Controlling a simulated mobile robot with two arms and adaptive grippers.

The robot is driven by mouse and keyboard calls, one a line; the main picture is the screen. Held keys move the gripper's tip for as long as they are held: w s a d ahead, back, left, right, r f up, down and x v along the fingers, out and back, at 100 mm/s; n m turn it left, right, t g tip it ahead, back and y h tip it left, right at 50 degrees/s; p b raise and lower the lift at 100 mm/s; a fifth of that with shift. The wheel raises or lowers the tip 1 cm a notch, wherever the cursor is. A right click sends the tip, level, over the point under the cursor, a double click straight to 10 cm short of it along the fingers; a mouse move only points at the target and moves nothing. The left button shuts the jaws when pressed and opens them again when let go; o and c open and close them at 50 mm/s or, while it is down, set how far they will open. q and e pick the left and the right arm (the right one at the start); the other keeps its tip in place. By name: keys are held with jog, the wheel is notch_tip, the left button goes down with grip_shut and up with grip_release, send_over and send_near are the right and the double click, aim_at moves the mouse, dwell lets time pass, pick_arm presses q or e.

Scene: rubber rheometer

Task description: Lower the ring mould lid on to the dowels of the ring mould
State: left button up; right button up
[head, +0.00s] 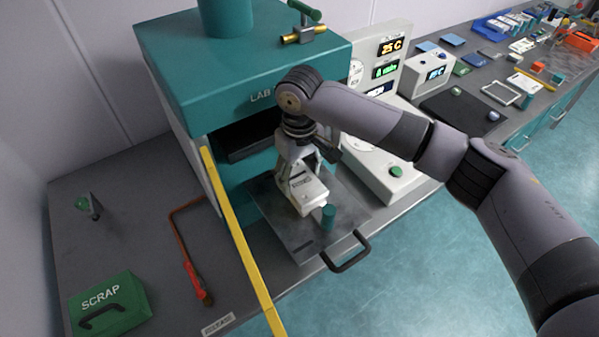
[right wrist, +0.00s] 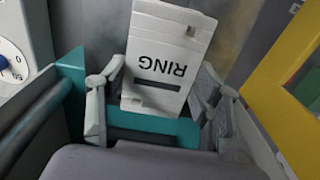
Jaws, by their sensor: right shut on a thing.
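My right gripper (head: 303,172) is above the metal plate in the press opening. It is shut on the ring mould lid (head: 308,198), a white block. In the right wrist view the lid (right wrist: 160,55) shows the word RING upside down, with a dark slot under it. The fingers of my gripper (right wrist: 158,100) stand at both sides of it, and a teal part (right wrist: 150,129) shows between them. My left gripper is not in view.
The plate (head: 265,212) has a black front handle (head: 347,252). The teal press (head: 240,55) rises behind and above. A yellow bar (head: 236,235) runs along the left, and a control panel (head: 385,170) stands right. A green SCRAP box (head: 108,303) and red-handled tool (head: 195,278) lie left.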

jog(key=shift+f, duration=0.55)
dwell(0.4)
jog(key=o, duration=1.5)
notch_tip(320, 180, up, 12)
